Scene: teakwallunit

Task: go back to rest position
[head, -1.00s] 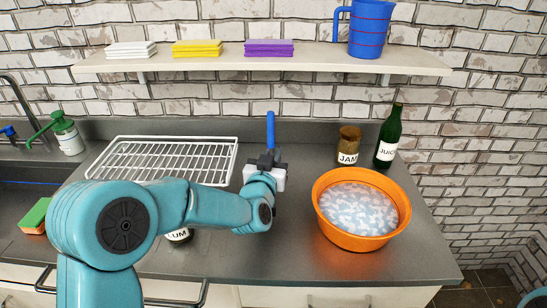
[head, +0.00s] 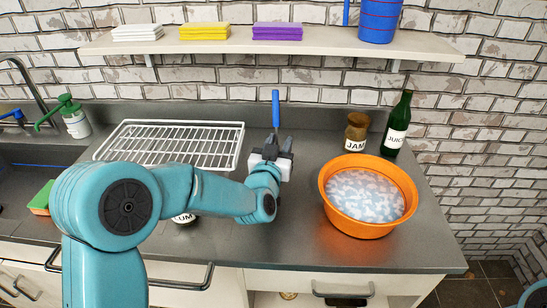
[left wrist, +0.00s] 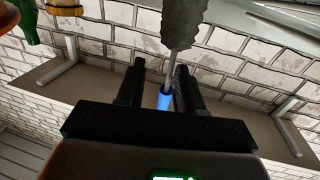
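My left gripper (head: 281,143) is in the middle of the head view, low over the counter between the dish rack and the orange basin. Its two dark fingers are apart with nothing held between them. A brush with a blue handle (head: 276,108) stands handle up just behind the fingers in that view. In the left wrist view, the blue handle (left wrist: 164,98) lines up with the gap between the open fingers (left wrist: 160,70), and a thin rod leads to a grey bristle head (left wrist: 184,22). My right gripper is out of view.
To the right stand the orange basin (head: 362,227) of sudsy water, a jam jar (head: 355,134) and a green juice bottle (head: 395,127). A white dish rack (head: 170,143) lies behind my left arm. The shelf (head: 205,44) holds cloths and a blue jug (head: 379,22).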

